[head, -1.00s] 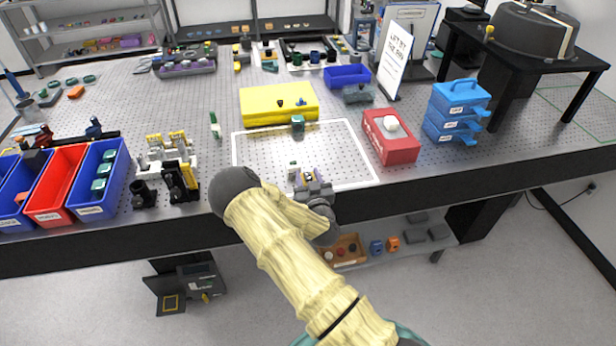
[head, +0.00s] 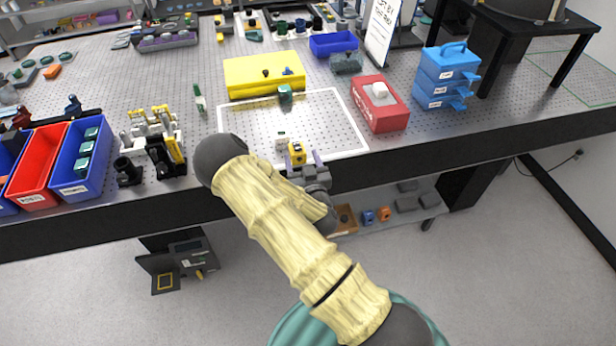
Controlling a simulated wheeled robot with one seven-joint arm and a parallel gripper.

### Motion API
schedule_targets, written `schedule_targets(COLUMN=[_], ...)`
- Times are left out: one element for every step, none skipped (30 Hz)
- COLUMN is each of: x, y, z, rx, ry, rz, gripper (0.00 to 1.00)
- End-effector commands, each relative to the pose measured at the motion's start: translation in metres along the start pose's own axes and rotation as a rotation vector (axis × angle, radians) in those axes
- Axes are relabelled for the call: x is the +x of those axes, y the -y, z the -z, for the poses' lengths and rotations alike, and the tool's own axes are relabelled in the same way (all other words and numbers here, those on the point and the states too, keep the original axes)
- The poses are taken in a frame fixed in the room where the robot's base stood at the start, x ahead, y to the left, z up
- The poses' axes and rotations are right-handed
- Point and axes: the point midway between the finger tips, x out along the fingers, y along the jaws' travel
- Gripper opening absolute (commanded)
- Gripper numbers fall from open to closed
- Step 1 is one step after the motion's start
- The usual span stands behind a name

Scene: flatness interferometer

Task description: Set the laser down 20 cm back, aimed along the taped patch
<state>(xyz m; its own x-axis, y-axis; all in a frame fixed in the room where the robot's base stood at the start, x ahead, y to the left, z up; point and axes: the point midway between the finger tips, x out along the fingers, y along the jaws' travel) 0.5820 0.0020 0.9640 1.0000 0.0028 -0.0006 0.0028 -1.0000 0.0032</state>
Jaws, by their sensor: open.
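A small yellow and dark block (head: 297,153), which looks like the laser, stands on the breadboard table inside the near part of the white taped patch (head: 352,126). My gripper (head: 302,163) is at the patch's near edge, its fingers apart. The block is at or just beyond the fingertips; whether they touch it I cannot tell. A small white-topped piece (head: 281,139) stands just left of and behind the block. A teal block (head: 285,95) stands at the far side of the patch.
A yellow case (head: 264,76) lies behind the patch and a red box (head: 380,104) stands at its right. Blue drawers (head: 444,78) stand farther right. Optic mounts (head: 155,140) and part bins (head: 80,160) are at the left. The patch's middle is mostly clear.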

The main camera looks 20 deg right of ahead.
Motion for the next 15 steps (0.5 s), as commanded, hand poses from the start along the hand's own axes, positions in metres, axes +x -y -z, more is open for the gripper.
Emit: schedule_targets(x=[-0.009, -0.014, -0.021, -0.026, -0.031, -0.037, -0.042, -0.045, -0.05, -0.053, -0.055, -0.057, -0.058, -0.059, -0.059], y=[-0.001, 0.0, 0.0, -0.001, -0.001, -0.001, -0.001, -0.001, -0.001, 0.0, 0.0, 0.0, 0.0, 0.0, 0.0], z=[-0.003, -0.003, -0.003, -0.003, -0.003, -0.003, -0.003, -0.003, -0.002, -0.002, -0.001, -0.001, -0.001, 0.0, 0.0], rx=[0.0, 0.001, 0.001, 0.001, 0.0, 0.0, 0.0, 0.0, 0.0, 0.0, 0.0, 0.0, 0.0, 0.0, 0.0], ry=[0.002, 0.001, 0.002, 0.002, 0.002, 0.002, 0.002, 0.001, 0.001, 0.001, 0.0, 0.0, 0.0, -0.001, -0.001], rz=[-0.003, -0.002, -0.002, -0.002, -0.003, -0.002, -0.003, -0.003, -0.002, -0.001, -0.001, -0.001, -0.001, -0.001, -0.001], gripper=[0.64, 0.64, 0.64, 0.64, 0.64, 0.64, 0.64, 0.64, 0.64, 0.64, 0.64, 0.64, 0.64, 0.64, 0.64])
